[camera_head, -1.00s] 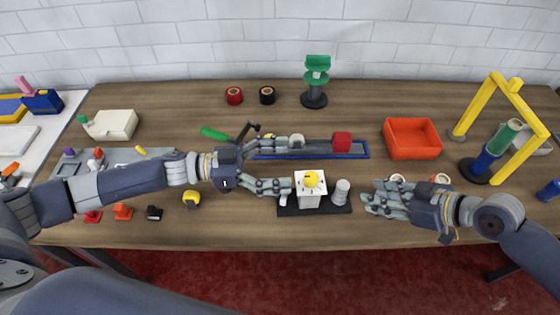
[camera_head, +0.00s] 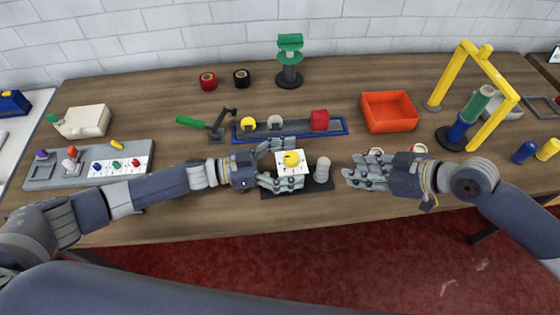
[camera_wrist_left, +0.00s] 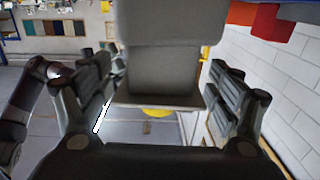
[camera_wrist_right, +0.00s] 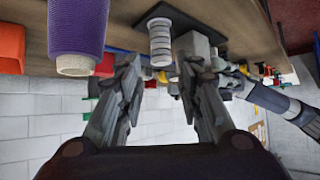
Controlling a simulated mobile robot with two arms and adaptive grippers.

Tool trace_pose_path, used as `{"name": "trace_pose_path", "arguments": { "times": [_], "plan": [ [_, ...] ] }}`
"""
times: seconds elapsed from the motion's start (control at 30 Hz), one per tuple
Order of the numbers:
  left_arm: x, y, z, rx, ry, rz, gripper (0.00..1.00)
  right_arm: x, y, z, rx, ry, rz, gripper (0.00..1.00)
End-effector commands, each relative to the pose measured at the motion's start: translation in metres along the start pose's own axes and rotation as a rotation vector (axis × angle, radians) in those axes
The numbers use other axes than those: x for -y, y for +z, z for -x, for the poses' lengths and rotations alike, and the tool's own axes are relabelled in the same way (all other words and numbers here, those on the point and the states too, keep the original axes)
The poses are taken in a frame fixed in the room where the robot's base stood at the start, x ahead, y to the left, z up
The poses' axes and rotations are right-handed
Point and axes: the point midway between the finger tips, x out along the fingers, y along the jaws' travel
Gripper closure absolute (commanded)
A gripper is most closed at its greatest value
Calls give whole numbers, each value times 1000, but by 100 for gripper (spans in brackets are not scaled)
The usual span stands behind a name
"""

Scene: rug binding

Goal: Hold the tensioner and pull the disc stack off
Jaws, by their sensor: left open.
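The tensioner is a white block (camera_head: 281,168) with a yellow knob (camera_head: 291,158) on top, standing on a black base (camera_head: 297,191). The disc stack (camera_head: 322,169) is a pale ribbed cylinder upright on the base's right end. My left gripper (camera_head: 296,164) is open, with fingers on both sides of the block; I cannot tell whether they touch it. The block fills the space between the fingers in the left wrist view (camera_wrist_left: 165,60). My right gripper (camera_head: 348,166) is open and empty, right of the disc stack. The stack shows beyond its fingertips in the right wrist view (camera_wrist_right: 160,45).
A blue rail tray (camera_head: 340,132) with yellow, grey and red pieces lies behind the base. An orange bin (camera_head: 388,112) and a yellow frame (camera_head: 500,80) with a blue-green spool stand to the right. A grey tray (camera_head: 75,180) and white box (camera_head: 85,121) lie left.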

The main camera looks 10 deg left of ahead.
Motion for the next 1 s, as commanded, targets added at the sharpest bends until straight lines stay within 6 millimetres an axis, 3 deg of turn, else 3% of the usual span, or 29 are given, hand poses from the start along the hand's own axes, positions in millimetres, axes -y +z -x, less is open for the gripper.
{"name": "trace_pose_path", "arguments": {
  "times": [0.3,0.63,0.67,0.77,1.0],
  "plan": [
    [0,0,-2,1,0,1,19,0,0,0,0,0,0,67],
    [0,0,-2,1,-1,1,94,0,0,0,0,0,0,67],
    [0,0,-2,1,-1,1,94,0,0,0,0,0,0,67],
    [0,0,-2,1,-1,1,94,0,0,-1,2,-1,4,49],
    [0,0,-2,0,0,1,94,-3,-8,-24,90,-50,130,49]
  ]
}}
